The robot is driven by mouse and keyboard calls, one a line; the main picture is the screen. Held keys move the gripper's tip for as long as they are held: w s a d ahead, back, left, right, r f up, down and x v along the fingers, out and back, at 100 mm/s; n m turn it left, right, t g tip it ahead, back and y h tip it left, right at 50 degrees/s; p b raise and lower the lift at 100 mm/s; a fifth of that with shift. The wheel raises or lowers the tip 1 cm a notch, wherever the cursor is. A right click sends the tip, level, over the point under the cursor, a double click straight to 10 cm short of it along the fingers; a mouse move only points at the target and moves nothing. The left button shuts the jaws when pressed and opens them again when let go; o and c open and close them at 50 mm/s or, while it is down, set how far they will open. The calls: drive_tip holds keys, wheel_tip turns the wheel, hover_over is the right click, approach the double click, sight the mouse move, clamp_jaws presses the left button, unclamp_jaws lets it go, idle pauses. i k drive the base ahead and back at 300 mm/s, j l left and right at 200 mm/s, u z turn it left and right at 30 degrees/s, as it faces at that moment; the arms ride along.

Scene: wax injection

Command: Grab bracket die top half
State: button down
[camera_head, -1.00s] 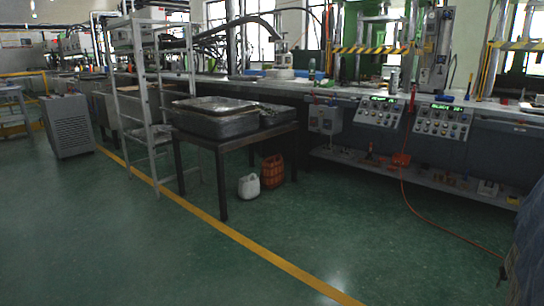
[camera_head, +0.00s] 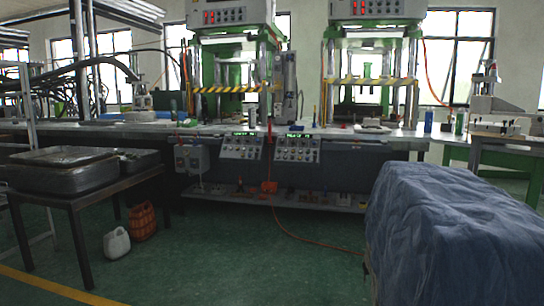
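I cannot make out the bracket die top half for certain. A pale metal block (camera_head: 495,128) lies on the green-legged table (camera_head: 505,152) at the right, below a small grey machine (camera_head: 490,92); it is too small to tell whether it is a die. A flat pale piece (camera_head: 371,128) lies on the long workbench (camera_head: 335,134) in front of the right press (camera_head: 372,82). My gripper is not in view.
A blue cloth-covered object (camera_head: 440,230) stands close at the right front. A dark table (camera_head: 92,184) with metal trays (camera_head: 75,177) is at the left, with a white jug (camera_head: 117,243) and an orange container (camera_head: 142,221) beside it. An orange hose (camera_head: 310,240) crosses otherwise open green floor.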

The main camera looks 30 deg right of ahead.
sight(372, 120)
drive_tip(key=z, duration=1.5)
